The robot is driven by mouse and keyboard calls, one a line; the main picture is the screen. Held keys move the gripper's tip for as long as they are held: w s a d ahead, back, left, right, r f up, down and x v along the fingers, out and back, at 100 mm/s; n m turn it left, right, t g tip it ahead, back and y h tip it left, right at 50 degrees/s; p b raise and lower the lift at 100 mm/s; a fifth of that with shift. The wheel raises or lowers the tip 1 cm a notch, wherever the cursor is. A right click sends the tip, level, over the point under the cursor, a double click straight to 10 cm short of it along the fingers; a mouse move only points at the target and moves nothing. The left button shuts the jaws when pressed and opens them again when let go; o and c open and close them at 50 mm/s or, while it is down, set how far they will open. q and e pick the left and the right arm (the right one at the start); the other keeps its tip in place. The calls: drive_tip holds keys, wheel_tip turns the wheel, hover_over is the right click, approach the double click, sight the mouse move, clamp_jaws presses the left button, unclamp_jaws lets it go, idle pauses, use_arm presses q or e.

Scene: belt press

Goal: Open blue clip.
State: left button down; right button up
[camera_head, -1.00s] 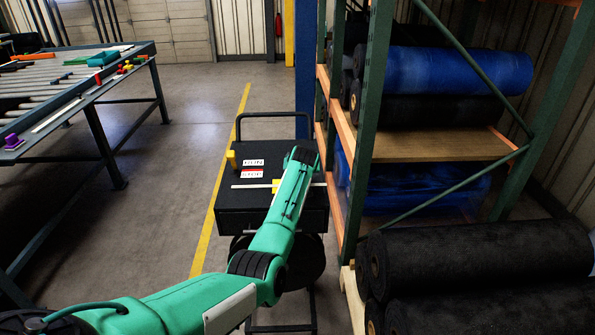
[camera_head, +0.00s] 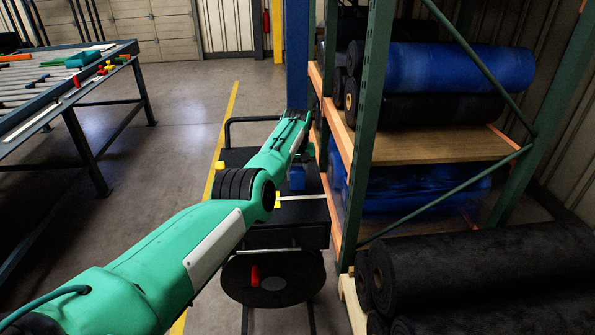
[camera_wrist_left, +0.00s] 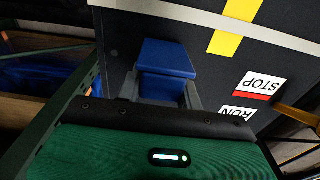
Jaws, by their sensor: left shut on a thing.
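The blue clip (camera_wrist_left: 168,58) stands on the black box face in the left wrist view, with a wider blue cap over a narrower lower part. It also shows in the head view as a small blue block (camera_head: 297,178) beside my forearm. My left gripper (camera_wrist_left: 163,88) is shut on the blue clip, one grey finger on each side of it. In the head view my green left arm hides much of the box top, and the fingers cannot be made out. My right gripper is in neither view.
The black box (camera_head: 300,235) carries a pale bar (camera_head: 303,197) with a yellow piece, plus STOP (camera_wrist_left: 262,85) and RUN labels. A disc (camera_head: 300,285) with a red handle sits below. A shelf rack (camera_head: 366,130) with rolls stands close at right; a roller table is at left.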

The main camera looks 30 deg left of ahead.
use_arm(q)
drive_tip(key=shift+w+a+f+g, duration=0.1)
drive_tip(key=shift+w+g, duration=0.05)
drive_tip(key=shift+g, duration=0.15)
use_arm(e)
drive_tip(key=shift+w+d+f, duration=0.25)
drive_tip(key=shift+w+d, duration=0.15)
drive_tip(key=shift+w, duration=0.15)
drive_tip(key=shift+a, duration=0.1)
use_arm(q)
drive_tip(key=c, duration=1.1)
unclamp_jaws()
drive_tip(key=shift+o, duration=0.9)
wheel_tip(320, 180, up, 14)
drive_tip(key=b, duration=0.3)
drive_tip(key=shift+f, duration=0.15)
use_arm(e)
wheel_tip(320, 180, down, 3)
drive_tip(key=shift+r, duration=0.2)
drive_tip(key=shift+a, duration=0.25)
